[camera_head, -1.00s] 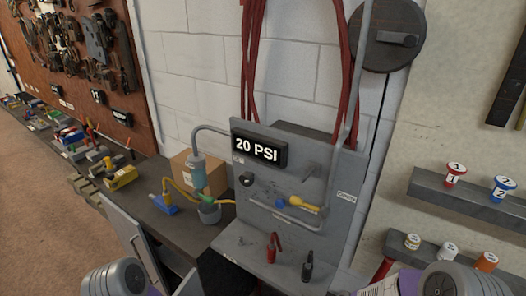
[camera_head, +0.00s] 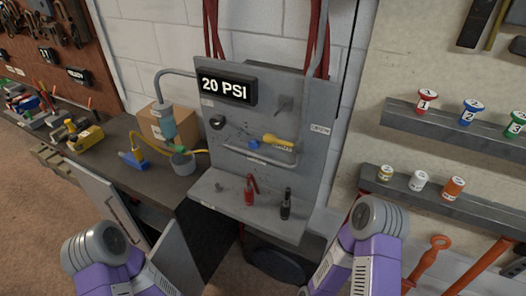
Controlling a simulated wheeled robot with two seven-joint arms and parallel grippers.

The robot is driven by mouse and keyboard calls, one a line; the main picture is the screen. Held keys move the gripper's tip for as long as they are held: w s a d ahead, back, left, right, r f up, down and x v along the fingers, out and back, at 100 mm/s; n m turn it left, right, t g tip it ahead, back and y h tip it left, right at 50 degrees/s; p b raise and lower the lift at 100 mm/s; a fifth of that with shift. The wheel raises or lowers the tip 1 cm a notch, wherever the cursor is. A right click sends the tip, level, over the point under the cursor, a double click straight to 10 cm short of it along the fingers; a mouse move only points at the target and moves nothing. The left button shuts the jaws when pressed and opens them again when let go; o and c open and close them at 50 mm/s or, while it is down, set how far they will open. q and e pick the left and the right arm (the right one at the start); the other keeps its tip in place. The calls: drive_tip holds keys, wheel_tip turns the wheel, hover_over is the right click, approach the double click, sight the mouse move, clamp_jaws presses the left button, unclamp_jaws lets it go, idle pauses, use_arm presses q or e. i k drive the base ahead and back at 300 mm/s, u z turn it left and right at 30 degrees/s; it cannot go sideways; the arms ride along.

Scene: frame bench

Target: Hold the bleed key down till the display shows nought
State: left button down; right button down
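The black display (camera_head: 228,88) at the top of the grey upright panel (camera_head: 300,112) reads 20 PSI. A black round knob (camera_head: 217,122) sits on the panel below the display. A yellow handle (camera_head: 278,140) and a small blue part (camera_head: 253,145) sit right of it, above a grey pipe. I cannot tell which of these is the bleed key; the small labels are unreadable. My purple and grey arm links show at the bottom left and bottom right. Neither gripper shows.
A red tool (camera_head: 250,192) and a black tool (camera_head: 286,205) stand on the panel's ledge (camera_head: 222,196). A clear bottle, grey cup (camera_head: 182,163) and cardboard box stand left. Numbered spools and several small jars line shelves (camera_head: 450,204) at right.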

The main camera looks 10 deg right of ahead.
sight(253, 144)
drive_tip(key=z, duration=0.05)
drive_tip(key=k, duration=0.5)
drive_tip(key=u, duration=0.8)
drive_tip(key=i, duration=0.95)
drive_tip(key=z, duration=0.2)
